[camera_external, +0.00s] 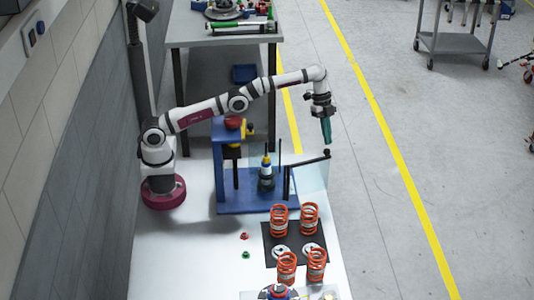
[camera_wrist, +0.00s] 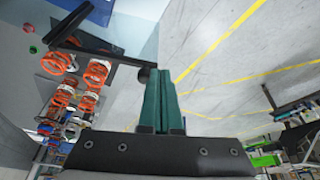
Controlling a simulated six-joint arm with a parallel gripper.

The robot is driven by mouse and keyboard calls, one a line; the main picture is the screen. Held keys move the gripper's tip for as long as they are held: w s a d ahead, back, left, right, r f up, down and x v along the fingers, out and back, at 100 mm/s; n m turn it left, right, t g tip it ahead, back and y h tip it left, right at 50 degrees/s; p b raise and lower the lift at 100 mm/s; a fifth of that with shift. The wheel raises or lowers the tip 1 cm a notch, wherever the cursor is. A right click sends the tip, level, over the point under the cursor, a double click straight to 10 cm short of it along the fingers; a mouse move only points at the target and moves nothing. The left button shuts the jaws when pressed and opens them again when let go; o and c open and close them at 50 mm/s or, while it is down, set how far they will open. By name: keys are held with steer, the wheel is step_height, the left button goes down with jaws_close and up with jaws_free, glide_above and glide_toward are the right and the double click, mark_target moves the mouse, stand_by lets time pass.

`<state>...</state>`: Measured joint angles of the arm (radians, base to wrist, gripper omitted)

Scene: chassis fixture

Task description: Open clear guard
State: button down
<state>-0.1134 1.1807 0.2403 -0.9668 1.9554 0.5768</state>
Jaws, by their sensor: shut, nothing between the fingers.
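The clear guard (camera_external: 312,178) is a see-through panel at the right side of the blue fixture (camera_external: 245,204), with a black bar and a dark round knob (camera_external: 326,153) at its upper right end. In the wrist view the guard's clear sheet (camera_wrist: 135,30) is at the top and its knob (camera_wrist: 143,75) is just left of my fingers. My gripper (camera_external: 327,143) is shut and empty, its green fingers pointing down near the knob. It also shows in the wrist view (camera_wrist: 161,75). I cannot tell whether the fingers touch the knob. A yellow-and-dark part (camera_external: 266,172) stands on the fixture behind the guard.
Several orange springs (camera_external: 279,220) stand on and near a black mat (camera_external: 268,236) in front of the fixture. A red (camera_external: 244,236) and a green piece (camera_external: 246,255) lie on the white table. Open floor lies to the right.

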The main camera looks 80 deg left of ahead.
steer(key=s+a, duration=0.5)
steer(key=a, duration=0.6)
steer(key=s+d+r+n+y, duration=0.2)
steer(key=s+r+n+y, duration=0.1)
steer(key=s+r, duration=0.65)
steer(key=s+r+n+y, duration=0.3)
steer(key=s, duration=1.5)
steer(key=s+d+f+g, duration=0.1)
steer(key=s+d+f, duration=0.1)
steer(key=s+f, duration=0.3)
steer(key=s+d+f+n, duration=0.1)
steer(key=s+d+f, duration=0.2)
steer(key=s+f, duration=0.3)
steer(key=s, duration=0.2)
steer(key=shift+s+f+g+h, duration=0.15)
steer(key=shift+s+g+h, duration=0.15)
steer(key=shift+s+g, duration=0.1)
